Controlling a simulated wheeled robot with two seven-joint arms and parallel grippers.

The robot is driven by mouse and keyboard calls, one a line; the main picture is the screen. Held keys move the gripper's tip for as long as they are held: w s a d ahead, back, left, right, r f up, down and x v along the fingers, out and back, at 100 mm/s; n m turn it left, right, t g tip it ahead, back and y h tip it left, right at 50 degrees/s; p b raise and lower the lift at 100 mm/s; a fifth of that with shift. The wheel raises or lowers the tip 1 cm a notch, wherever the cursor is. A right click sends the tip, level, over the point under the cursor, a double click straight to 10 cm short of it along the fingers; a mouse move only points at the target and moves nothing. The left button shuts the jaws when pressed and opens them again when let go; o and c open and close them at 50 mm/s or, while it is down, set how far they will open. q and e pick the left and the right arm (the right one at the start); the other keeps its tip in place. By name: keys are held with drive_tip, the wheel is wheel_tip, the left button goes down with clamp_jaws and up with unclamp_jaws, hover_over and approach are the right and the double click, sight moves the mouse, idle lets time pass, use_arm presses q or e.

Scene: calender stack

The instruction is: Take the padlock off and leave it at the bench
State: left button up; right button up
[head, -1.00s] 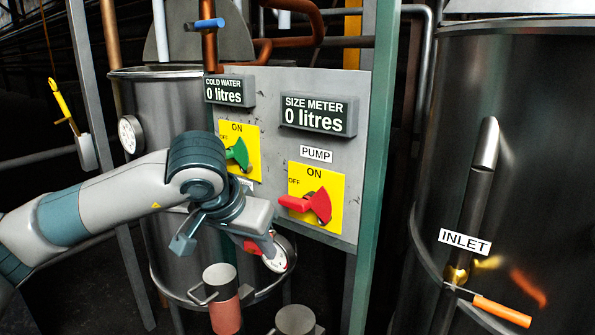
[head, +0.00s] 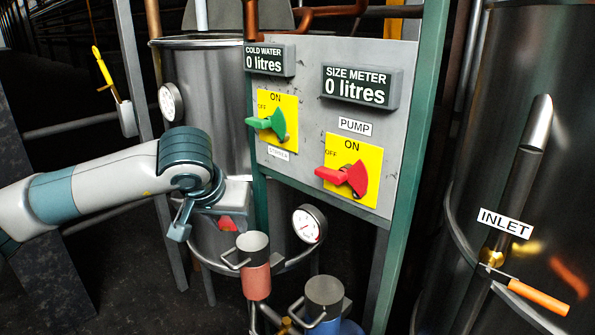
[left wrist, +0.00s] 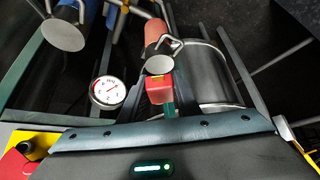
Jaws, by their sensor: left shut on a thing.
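A small red block, seemingly the padlock (head: 229,223), is in my left gripper (head: 222,208); the hand partly hides it in the head view. In the left wrist view the red padlock (left wrist: 160,88) shows between the fingers of my left gripper (left wrist: 161,102), which is shut on it. It is held clear of the panel, in front of the metal tank at the left. I see no shackle clearly. My right gripper is not in view. I cannot make out the bench for sure.
A grey panel (head: 302,150) carries a green switch (head: 272,123) and a red pump switch (head: 350,178). A red-bodied valve (head: 254,270) and blue-bodied valve (head: 324,300) stand below, near a round gauge (head: 308,224). A dark grey slab (head: 45,255) stands at lower left.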

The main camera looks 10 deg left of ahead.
use_arm(q)
drive_tip(key=s+f, duration=0.5)
drive_tip(key=f, duration=0.7)
drive_tip(key=s+f, duration=0.5)
drive_tip(key=f, duration=0.7)
drive_tip(key=shift+f, duration=0.3)
drive_tip(key=shift+s+d, duration=0.1)
drive_tip(key=shift+s, duration=0.1)
